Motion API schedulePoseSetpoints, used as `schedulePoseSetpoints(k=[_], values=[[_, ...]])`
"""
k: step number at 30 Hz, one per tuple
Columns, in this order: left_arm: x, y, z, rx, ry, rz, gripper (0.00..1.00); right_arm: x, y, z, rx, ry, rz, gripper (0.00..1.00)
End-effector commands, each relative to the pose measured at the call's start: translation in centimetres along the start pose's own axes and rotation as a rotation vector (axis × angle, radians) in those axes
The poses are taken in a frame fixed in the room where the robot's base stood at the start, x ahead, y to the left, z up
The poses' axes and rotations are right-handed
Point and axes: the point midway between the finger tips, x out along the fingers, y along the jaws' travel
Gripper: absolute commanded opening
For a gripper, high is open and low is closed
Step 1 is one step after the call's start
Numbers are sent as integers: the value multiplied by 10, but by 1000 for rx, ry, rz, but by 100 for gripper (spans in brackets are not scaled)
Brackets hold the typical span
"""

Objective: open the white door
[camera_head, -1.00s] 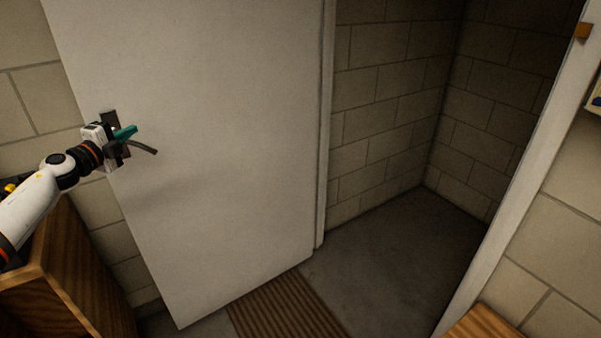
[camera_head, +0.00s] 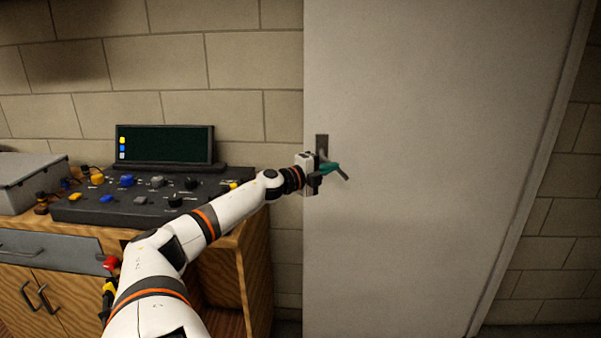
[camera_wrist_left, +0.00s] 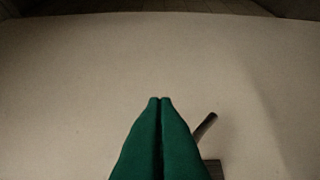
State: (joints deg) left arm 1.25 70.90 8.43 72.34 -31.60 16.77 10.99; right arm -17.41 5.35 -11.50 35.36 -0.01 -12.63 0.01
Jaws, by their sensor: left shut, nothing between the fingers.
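I cannot tell whether the fingers touch the handle or door. My right gripper is not in view.
A wooden cabinet (camera_head: 258,270) stands left of the door under my left arm. On it are a black control panel (camera_head: 150,195) with a dark screen (camera_head: 165,145) and a grey box (camera_head: 25,180). A block wall (camera_head: 235,60) is behind.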

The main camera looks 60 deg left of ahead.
Motion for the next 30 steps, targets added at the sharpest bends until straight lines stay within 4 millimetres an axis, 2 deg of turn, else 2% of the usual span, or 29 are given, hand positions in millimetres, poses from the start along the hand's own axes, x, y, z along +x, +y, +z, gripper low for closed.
schedulePoseSetpoints(k=[9,18,24,30], values=[[-30,0,-11,2,-2,-4,0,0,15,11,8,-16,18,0],[-66,1,-26,0,-1,0,0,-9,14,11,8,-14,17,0],[-76,1,-30,2,-1,0,0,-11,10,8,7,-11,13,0],[-77,2,-31,2,-1,1,0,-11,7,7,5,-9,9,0]])
